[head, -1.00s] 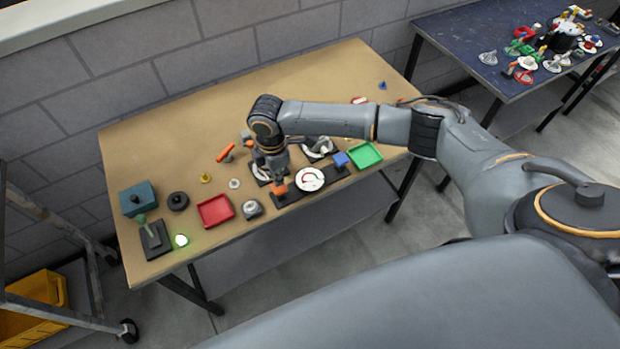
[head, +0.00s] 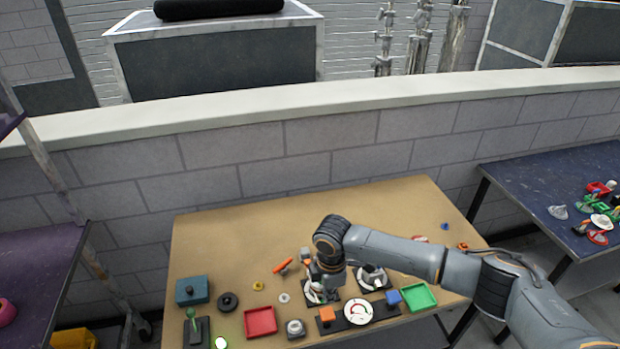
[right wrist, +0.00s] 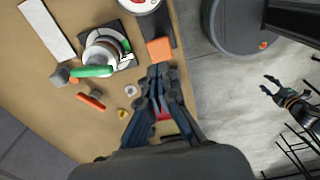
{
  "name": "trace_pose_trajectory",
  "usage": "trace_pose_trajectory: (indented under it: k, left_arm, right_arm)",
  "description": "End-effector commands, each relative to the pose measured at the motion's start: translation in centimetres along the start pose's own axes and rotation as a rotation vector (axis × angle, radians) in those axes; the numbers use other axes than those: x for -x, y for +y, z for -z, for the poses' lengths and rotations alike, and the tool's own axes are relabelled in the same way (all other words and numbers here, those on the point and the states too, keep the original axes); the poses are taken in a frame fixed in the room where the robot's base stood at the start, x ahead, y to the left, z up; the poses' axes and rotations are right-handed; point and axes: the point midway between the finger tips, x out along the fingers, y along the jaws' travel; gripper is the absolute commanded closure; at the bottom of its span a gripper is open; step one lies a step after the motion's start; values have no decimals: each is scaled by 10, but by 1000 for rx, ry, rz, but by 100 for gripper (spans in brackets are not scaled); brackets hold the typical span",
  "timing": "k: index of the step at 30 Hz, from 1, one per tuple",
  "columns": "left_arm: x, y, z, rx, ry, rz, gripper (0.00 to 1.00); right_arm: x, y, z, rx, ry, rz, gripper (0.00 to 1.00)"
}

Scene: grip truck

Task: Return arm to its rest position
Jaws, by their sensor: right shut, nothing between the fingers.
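My right arm reaches in from the right in the head view, bent over the workbench (head: 385,200). Its wrist hangs down over the devices, and my right gripper (head: 323,288) points at the bench beside a dial. In the right wrist view the right gripper's fingers (right wrist: 158,72) are together with nothing held. They are near an orange block (right wrist: 159,49); I cannot tell the height above the bench. What looks like my left gripper (right wrist: 272,86) is small at the right of the right wrist view, above the floor; its jaw state is unclear.
A teal box (head: 192,290) stands left. The bench's back is mostly clear, with a wall (head: 300,155) behind.

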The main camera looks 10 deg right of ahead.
Motion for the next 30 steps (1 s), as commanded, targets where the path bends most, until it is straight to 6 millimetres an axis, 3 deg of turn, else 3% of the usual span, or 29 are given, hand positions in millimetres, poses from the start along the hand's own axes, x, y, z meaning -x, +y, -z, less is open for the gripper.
trace_pose_trajectory:
  k: [5,12,16,20,24,30]
  left_arm:
    - [0,0,0,0,0,0,55]
    - [0,0,0,0,0,0,55]
    - [0,0,0,0,1,0,55]
    - [0,0,0,0,0,0,55]
    - [0,0,0,0,0,0,55]
    - [0,0,0,0,0,0,55]
  right_arm:
    - [-7,-15,20,2,32,4,100]
    - [-13,-90,106,-118,231,-19,100]
    - [-1,-122,127,-297,339,-48,100]
    - [13,-147,118,-543,406,-78,100]
    - [22,-169,84,-811,415,-117,100]
    - [27,-196,35,-1071,371,-161,100]
